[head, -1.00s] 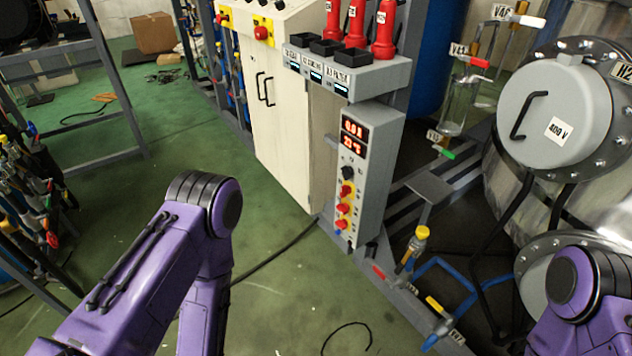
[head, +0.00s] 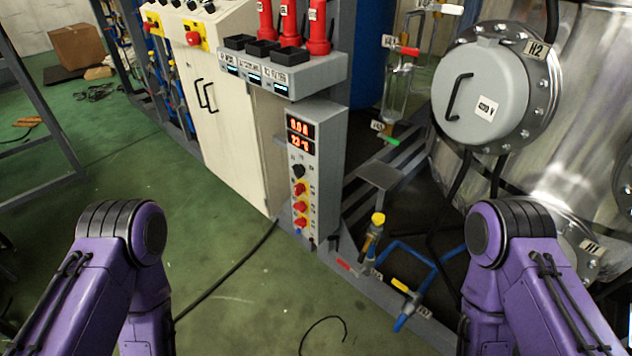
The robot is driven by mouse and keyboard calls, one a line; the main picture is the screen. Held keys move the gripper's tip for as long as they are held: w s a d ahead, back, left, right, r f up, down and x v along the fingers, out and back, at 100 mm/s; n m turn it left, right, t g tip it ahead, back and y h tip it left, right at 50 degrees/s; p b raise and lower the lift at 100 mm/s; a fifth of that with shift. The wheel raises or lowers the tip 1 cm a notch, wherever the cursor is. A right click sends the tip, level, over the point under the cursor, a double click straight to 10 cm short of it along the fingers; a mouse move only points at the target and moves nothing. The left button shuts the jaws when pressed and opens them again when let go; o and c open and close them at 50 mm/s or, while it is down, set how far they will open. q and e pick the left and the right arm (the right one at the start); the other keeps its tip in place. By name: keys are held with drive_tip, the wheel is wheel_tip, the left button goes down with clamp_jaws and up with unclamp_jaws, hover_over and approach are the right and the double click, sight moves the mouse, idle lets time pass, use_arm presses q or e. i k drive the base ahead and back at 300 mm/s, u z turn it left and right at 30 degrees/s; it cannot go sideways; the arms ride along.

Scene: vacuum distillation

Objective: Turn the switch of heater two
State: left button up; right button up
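A grey control box (head: 328,165) with two red digital displays (head: 301,133) stands upright in the middle of the head view. Below the displays it has a black knob (head: 298,171) and several red switches (head: 300,207) on yellow plates. A round grey heater cover labelled H2 (head: 500,90) with a black handle sits on the metal vessel at the right. Part of another flange, labelled H1 (head: 590,247), shows lower right. My two purple arms come in from the lower left and lower right, well short of the box. Both grippers are out of view.
A beige cabinet (head: 232,130) stands left of the control box. Red handsets (head: 289,22) sit on a grey shelf (head: 290,78) above it. Pipes and valves with coloured handles (head: 376,222) are low at right. The green floor (head: 235,285) in front is mostly clear, with black cables.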

sight(302, 207)
drive_tip(key=k, duration=1.3)
drive_tip(key=u, duration=0.7)
drive_tip(key=i, duration=1.55)
drive_tip(key=z, duration=0.8)
drive_tip(key=i, duration=0.65)
drive_tip(key=z, duration=0.65)
